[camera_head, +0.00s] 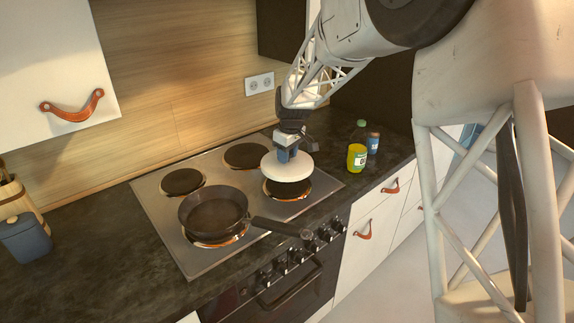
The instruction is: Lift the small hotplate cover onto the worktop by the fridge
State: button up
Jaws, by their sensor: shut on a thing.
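The small hotplate cover (287,173) is a white round disc. My gripper (287,156) is shut on it from above, with the fingers at the middle of its top. The cover hangs roughly level, a little above the right front hotplate (288,189), whose dark top shows below it. The dark worktop (335,148) continues to the right of the hob. I cannot make out a fridge for certain.
A black pan (213,210) sits on the left front hotplate, its handle pointing right toward the knobs. A yellow-green bottle (356,158) and a blue bottle (373,143) stand on the right worktop. A blue-grey container (25,238) stands far left.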

jog(key=shift+r, duration=1.15)
jog(key=shift+w, duration=0.1)
jog(key=shift+n, duration=0.4)
jog(key=w+f, duration=0.2)
jog(key=w, duration=0.3)
jog(key=w+d+f, duration=0.1)
jog(key=w+f, duration=0.1)
jog(key=w, duration=0.4)
jog(key=w+d+f, duration=0.1)
jog(key=w+f, duration=0.1)
jog(key=w, duration=0.3)
jog(key=shift+w+f, duration=0.35)
jog(key=shift+f, duration=0.05)
jog(key=w+d, duration=1.2)
jog(key=shift+w+d, duration=0.3)
jog(key=shift+w, duration=0.05)
jog(key=shift+f, duration=1.75)
